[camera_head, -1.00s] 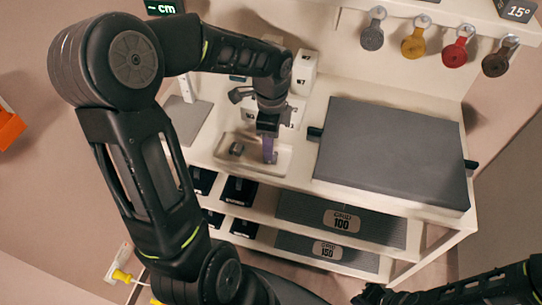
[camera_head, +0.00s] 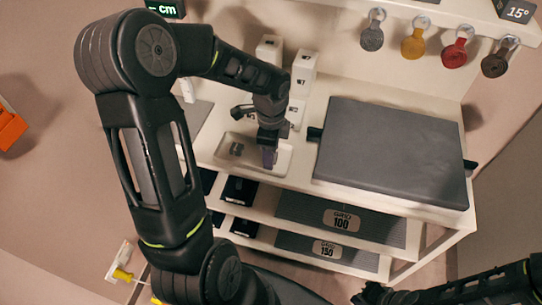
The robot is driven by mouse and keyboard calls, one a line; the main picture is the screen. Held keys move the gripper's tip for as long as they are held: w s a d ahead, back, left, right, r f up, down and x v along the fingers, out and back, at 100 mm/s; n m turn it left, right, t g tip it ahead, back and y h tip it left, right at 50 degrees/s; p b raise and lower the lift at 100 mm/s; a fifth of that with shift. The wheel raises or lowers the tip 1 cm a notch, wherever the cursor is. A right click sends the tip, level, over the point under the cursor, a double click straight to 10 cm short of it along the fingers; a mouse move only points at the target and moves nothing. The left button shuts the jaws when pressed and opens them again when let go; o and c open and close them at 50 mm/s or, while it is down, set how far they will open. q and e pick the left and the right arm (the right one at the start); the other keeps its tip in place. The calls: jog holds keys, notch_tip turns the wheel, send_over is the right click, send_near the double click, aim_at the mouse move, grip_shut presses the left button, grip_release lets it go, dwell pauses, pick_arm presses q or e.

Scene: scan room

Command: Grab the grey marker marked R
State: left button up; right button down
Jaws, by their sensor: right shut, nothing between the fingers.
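A small dark grey piece (camera_head: 237,149) lies in the left part of the shallow pale tray (camera_head: 222,158); it may be the grey marker, but I cannot read an R on it. My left gripper (camera_head: 269,158) points down over the right part of the tray, to the right of the piece. A purplish part shows at its tips; I cannot tell whether this is its fingers or something held. My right gripper (camera_head: 364,295) is shut and empty at the bottom edge, far from the tray and partly cut off.
A large dark grey slab (camera_head: 392,150) lies right of the tray. White blocks (camera_head: 302,75) stand behind my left gripper. Shelves below hold grids (camera_head: 340,219) and black boxes (camera_head: 239,191).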

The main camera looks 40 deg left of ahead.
pick_arm(q)
jog(key=shift+c, duration=0.5)
grip_shut()
